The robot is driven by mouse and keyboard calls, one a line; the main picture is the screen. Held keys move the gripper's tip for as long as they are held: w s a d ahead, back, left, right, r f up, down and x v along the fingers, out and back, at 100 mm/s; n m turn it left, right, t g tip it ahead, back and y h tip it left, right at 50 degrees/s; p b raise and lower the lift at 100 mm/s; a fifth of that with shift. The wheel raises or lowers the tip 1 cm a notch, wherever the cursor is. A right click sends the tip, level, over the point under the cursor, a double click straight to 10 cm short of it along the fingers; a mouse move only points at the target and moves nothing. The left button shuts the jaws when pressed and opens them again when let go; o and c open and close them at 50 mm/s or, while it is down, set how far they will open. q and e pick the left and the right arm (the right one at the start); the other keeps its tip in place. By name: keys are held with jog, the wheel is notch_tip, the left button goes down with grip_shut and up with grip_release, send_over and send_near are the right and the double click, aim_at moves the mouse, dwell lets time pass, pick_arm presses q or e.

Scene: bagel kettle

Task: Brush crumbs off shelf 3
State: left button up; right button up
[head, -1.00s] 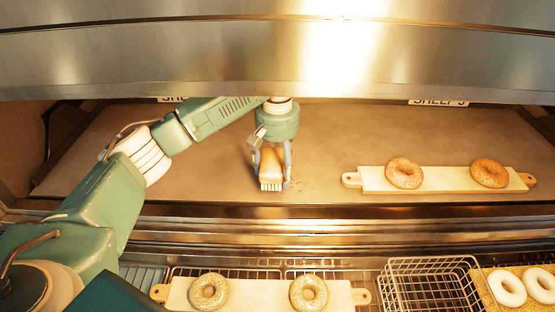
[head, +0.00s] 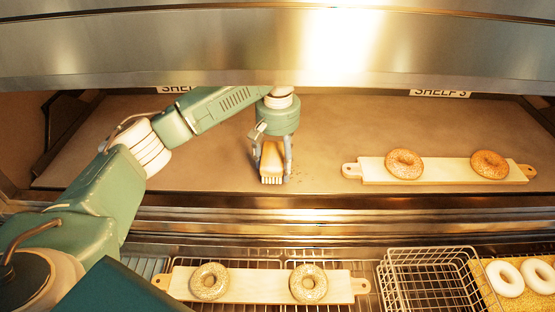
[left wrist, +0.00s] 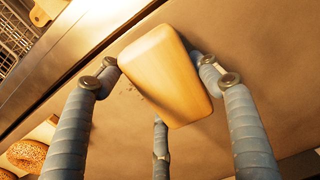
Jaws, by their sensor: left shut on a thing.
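My left gripper (head: 271,163) is shut on a brush (head: 272,158) with a wooden back and pale bristles. The bristles point down at the front part of shelf 3 (head: 210,150); I cannot tell whether they touch it. A few small dark crumbs (head: 299,180) lie on the shelf just right of the brush. In the left wrist view the brush's wooden back (left wrist: 165,75) sits between the fingers, with crumbs (left wrist: 138,92) beside it. My right gripper is not in view.
A wooden board (head: 440,174) with two bagels lies on the shelf's right part. A metal hood (head: 200,45) overhangs the shelf. Below the front edge are another board (head: 258,285) with two bagels, a wire basket (head: 425,285) and a seeded tray (head: 545,300) with pale rings.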

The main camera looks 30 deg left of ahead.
pick_arm(q)
jog(key=shift+f, duration=0.85)
